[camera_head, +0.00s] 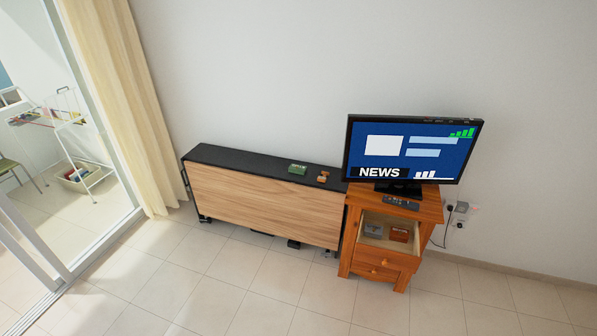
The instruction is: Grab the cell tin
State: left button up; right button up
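None of the labels can be read well enough to tell which item is the cell tin. A small grey box (374,231) lies at the left inside the open top drawer (384,244) of the orange wooden cabinet. A small brown-orange box (399,234) lies at the right in the same drawer. A green box with pale lettering (298,168) sits on the black top of the folded table (240,159). A small orange-brown object (323,177) stands just right of it. Neither of my grippers is in view.
A television (411,152) stands on the cabinet (426,207), with a dark remote (401,203) in front. The cabinet's lower drawer (376,272) is shut. Cables and sockets (460,212) are on the wall at right. A curtain (120,90) hangs at left. The tiled floor (230,290) in front is clear.

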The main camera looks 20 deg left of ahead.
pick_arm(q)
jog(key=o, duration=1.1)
